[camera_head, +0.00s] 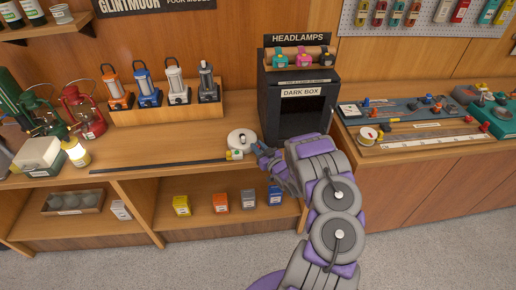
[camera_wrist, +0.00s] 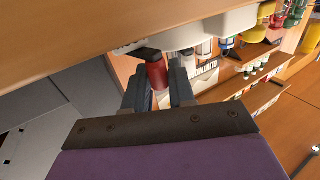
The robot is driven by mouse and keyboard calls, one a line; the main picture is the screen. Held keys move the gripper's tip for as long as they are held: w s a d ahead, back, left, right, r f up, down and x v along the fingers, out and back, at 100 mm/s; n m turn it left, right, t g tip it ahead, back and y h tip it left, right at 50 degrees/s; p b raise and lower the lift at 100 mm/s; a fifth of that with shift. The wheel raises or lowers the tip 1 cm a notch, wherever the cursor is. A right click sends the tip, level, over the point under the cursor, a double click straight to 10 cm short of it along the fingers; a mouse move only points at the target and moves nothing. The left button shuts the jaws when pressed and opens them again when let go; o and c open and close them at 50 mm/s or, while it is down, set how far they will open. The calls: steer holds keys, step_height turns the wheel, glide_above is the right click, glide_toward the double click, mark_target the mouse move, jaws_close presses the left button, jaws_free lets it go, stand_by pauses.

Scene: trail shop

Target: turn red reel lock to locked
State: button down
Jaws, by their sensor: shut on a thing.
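A round white reel (camera_head: 241,140) with a small dark hub lies on the wooden counter, at the end of a long dark strip (camera_head: 160,165). My gripper (camera_head: 258,150) is at the right of the reel, low over the counter's front edge. In the wrist view my gripper (camera_wrist: 160,88) has its two grey fingers on either side of a red cylinder with a dark end, which looks like the red reel lock (camera_wrist: 157,74). In the head view my gripper hides this red part. Its lock position cannot be told.
The black dark box (camera_head: 300,100) stands just behind my gripper. Lanterns in a wooden rack (camera_head: 150,115) stand at the back left. Fishing gear on a blue board (camera_head: 400,112) lies to the right. Small boxes stand on the shelf (camera_head: 205,220) below.

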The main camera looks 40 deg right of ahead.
steer(key=shift+d+b, duration=0.15)
steer(key=shift+b, duration=0.2)
steer(key=y+b, duration=0.1)
steer(key=n+y+b, duration=0.1)
steer(key=shift+s+d+f+b, duration=0.2)
steer(key=shift+d+b, duration=0.1)
steer(key=shift+b, duration=0.1)
steer(key=shift+s+d+n+y+b, duration=0.15)
steer(key=shift+n+y+b, duration=0.75)
steer(key=shift+y+b, duration=0.35)
steer(key=n+g+y+b, duration=0.1)
steer(key=y, duration=0.1)
steer(key=d+n+g+y+b, duration=0.1)
steer(key=n+y+b, duration=0.1)
steer(key=y, duration=0.1)
steer(key=n+g+y+b, duration=0.1)
steer(key=n+y+b, duration=0.1)
steer(key=shift+s+d+r+y, duration=0.2)
steer(key=shift+s+y, duration=0.05)
steer(key=shift+n+g, duration=0.3)
steer(key=c, duration=1.1)
jaws_free()
steer(key=shift+a, duration=0.1)
steer(key=shift+r, duration=0.15)
